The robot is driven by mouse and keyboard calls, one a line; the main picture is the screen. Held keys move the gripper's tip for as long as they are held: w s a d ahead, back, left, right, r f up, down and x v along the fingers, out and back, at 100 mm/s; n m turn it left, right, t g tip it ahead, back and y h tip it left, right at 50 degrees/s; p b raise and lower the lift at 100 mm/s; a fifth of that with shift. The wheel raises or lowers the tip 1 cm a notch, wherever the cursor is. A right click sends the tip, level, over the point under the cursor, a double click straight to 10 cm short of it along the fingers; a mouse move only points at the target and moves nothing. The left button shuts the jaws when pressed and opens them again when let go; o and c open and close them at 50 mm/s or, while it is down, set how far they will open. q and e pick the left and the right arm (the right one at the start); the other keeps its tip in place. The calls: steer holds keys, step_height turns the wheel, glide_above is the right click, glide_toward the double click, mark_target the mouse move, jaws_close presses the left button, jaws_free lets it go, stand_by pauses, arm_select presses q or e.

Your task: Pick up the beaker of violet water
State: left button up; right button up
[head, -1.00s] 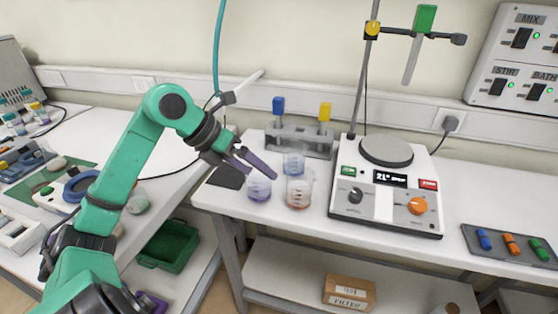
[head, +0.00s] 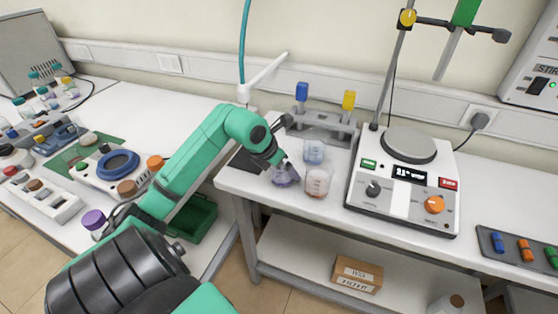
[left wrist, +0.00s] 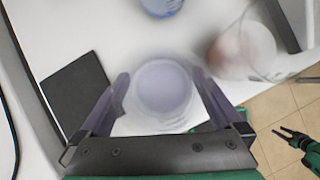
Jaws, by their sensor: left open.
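The beaker of violet water (head: 285,177) stands on the white bench near its front left corner, partly hidden by my left gripper in the head view. In the left wrist view the violet beaker (left wrist: 163,88) lies between the two spread fingers of my left gripper (left wrist: 165,105). My left gripper (head: 284,167) is open and around or just above the beaker; I cannot tell whether a finger touches it.
A beaker of reddish liquid (head: 317,184) stands close on the right, and a blue one (head: 314,153) behind. A rack (head: 325,128) with blue and yellow pieces is at the back. A hotplate (head: 405,180) stands right. A dark pad (left wrist: 76,92) lies left.

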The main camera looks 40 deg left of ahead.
arm_select(q)
steer(key=shift+a, duration=0.1)
steer(key=shift+c, duration=0.3)
steer(key=c, duration=1.4)
steer(key=shift+w+r, duration=0.1)
